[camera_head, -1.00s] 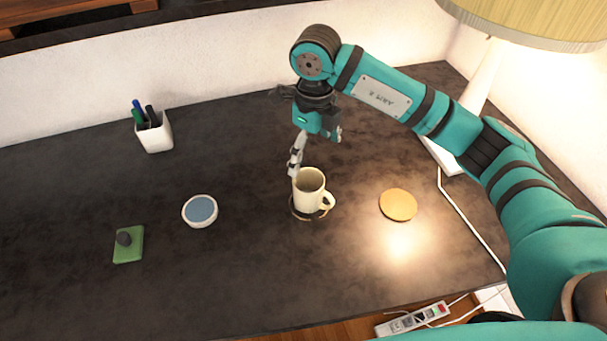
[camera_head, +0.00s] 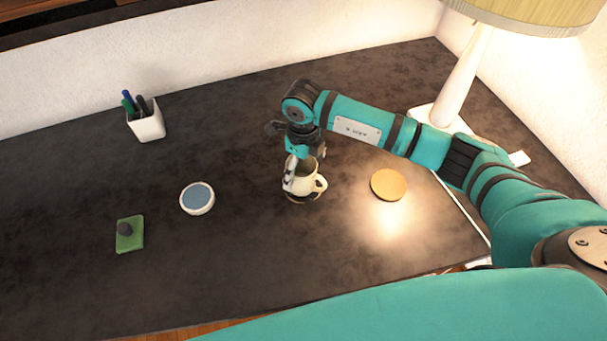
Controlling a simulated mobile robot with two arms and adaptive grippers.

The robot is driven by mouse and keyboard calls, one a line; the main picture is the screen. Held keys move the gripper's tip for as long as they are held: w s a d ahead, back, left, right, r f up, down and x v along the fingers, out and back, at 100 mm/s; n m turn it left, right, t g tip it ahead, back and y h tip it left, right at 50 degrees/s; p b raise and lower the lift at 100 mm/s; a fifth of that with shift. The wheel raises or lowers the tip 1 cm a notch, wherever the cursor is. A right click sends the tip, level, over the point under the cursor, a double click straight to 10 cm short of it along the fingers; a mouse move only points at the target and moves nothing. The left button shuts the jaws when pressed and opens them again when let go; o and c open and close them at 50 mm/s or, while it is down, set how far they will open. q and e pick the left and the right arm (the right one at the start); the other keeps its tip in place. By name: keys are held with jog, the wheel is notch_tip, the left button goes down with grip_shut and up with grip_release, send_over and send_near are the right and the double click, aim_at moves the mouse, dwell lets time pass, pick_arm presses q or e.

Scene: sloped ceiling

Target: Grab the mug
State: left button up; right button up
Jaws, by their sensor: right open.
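The cream mug (camera_head: 303,182) stands upright on a dark round coaster (camera_head: 303,200) near the middle of the dark desk, its handle to the right. My right gripper (camera_head: 294,172) reaches down onto the mug from behind. It is open, with a finger at the mug's left rim; the other finger is hidden or hard to make out, so I cannot tell whether one is inside the mug. My left gripper is not in view.
A round wooden coaster (camera_head: 388,185) lies right of the mug, a white-rimmed blue dish (camera_head: 197,198) left. The desk's front middle is clear.

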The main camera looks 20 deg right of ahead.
notch_tip(320, 180, down, 4)
jog(key=shift+w+d+f+p, duration=0.1)
jog(key=shift+f+p, duration=0.15)
jog(key=shift+p, duration=0.45)
jog(key=c, duration=1.4)
jog(key=shift+o, duration=0.2)
